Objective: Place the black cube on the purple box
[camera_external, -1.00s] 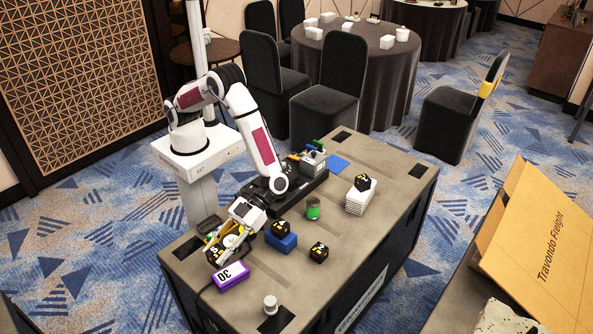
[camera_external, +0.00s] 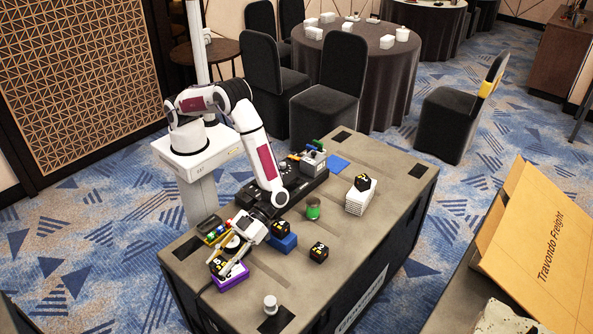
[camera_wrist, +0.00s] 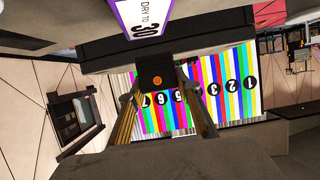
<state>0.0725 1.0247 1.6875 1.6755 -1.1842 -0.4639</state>
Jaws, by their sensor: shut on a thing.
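The purple box (camera_external: 233,281) lies near the table's front left corner; its white label and purple edge show at the top of the wrist view (camera_wrist: 140,20). My gripper (camera_external: 229,267) is shut on a black cube (camera_external: 218,266) at the left part of the box. The cube overlaps the box's top in the external view; whether it touches or hovers just above, I cannot tell. In the wrist view, the cube (camera_wrist: 157,80), with an orange disc on its face, sits between my two fingers. My fingers cover part of the box in the external view.
Other black cubes sit on a blue box (camera_external: 283,243), on the bare table (camera_external: 319,252) and on a white stack (camera_external: 358,203). An open tray (camera_external: 209,226) lies just behind my gripper. A white knob-shaped object (camera_external: 270,304) stands near the front edge. The table's right side is mostly clear.

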